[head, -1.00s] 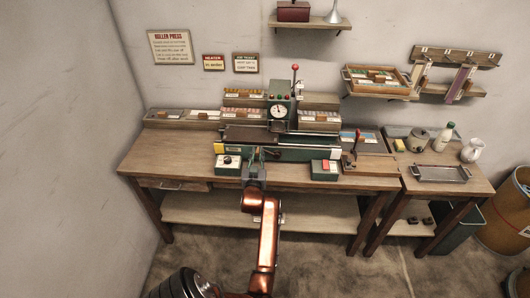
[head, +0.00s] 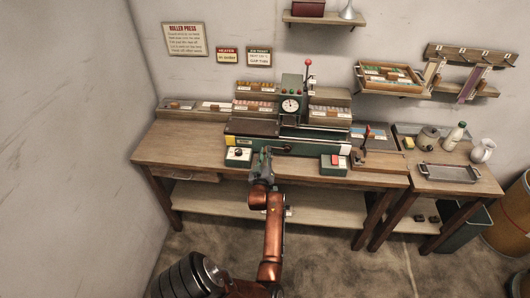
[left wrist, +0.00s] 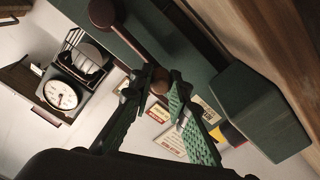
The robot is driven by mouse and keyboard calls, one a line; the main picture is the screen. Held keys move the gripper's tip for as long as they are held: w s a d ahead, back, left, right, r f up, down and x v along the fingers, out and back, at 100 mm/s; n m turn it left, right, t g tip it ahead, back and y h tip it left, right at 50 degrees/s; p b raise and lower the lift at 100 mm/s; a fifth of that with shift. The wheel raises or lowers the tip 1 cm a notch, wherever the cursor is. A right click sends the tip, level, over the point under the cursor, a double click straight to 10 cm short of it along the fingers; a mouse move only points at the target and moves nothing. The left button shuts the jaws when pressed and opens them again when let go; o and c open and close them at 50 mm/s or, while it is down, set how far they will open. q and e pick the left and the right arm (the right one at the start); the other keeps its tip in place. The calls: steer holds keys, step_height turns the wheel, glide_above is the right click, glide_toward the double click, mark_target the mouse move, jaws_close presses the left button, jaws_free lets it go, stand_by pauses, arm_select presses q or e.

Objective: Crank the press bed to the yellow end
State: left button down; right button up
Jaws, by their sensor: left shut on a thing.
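The green roller press (head: 302,113), with a dial on its front, stands on the wooden workbench. Its dark flat bed (head: 252,128) reaches out to the left of the rollers, over the yellow end mark (head: 231,141) on the base. My left gripper (head: 262,154) is at the front of the base, left of middle. In the left wrist view, its green fingers (left wrist: 165,92) are shut around the crank's handle (left wrist: 160,78), which joins a brown crank arm (left wrist: 128,44). The fingers hide part of the handle. My right gripper is out of view.
A control box with a knob (head: 238,156) stands left of my gripper, and a box with a red button (head: 334,163) stands to its right. Racks of small blocks (head: 256,99) stand behind the press. A side table (head: 450,185) holds a tray and bottles.

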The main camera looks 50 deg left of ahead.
arm_select(q)
steer(key=shift+f, duration=0.2)
steer(key=c, duration=1.8)
jaws_free()
steer(key=shift+r, duration=0.1)
step_height(320, 180, up, 10)
steer(key=shift+f, duration=0.1)
